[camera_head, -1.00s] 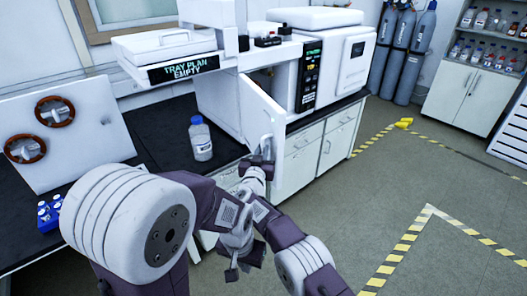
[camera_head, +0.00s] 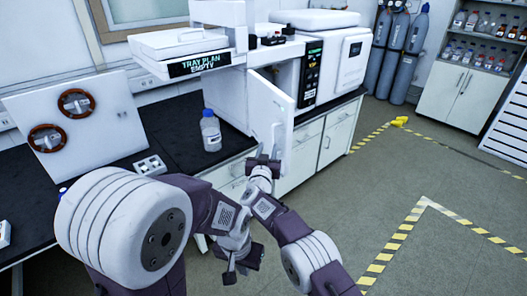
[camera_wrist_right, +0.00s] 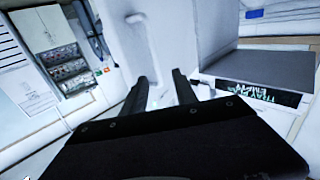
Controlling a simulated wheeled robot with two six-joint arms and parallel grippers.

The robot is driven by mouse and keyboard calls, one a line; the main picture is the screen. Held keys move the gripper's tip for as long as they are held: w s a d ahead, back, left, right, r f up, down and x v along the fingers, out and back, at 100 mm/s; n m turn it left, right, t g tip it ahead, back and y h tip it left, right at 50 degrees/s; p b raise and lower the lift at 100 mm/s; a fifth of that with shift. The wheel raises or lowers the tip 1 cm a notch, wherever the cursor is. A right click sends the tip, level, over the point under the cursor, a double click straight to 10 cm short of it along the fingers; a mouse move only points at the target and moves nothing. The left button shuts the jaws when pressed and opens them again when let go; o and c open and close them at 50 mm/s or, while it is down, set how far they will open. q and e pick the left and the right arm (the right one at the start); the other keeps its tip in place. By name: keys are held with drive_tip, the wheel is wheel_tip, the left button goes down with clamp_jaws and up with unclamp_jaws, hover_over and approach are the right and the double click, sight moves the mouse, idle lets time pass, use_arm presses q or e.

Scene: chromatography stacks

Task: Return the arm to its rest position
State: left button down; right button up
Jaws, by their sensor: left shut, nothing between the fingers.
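My left gripper (camera_head: 240,267) is the lower one in the head view. It is shut and empty, hanging in front of the bench over the floor side. My right gripper (camera_head: 263,166) is above it, close in front of the open white instrument door (camera_head: 272,112). In the right wrist view my right gripper (camera_wrist_right: 160,92) has its two dark fingers apart with nothing seen between them. The door with its handle (camera_wrist_right: 140,35) lies beyond the fingertips. Whether the fingers touch the door cannot be told.
A blue-capped bottle (camera_head: 211,131) stands on the black bench (camera_head: 172,140), near a white block with round sockets (camera_head: 150,166). A tray platform (camera_head: 180,46) reads "TRAY PLAN EMPTY". The floor (camera_head: 400,170) at the right is clear.

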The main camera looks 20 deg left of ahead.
drive_tip(key=shift+w+d+f, duration=0.1)
drive_tip(key=shift+w+f, duration=0.15)
drive_tip(key=shift+f, duration=0.05)
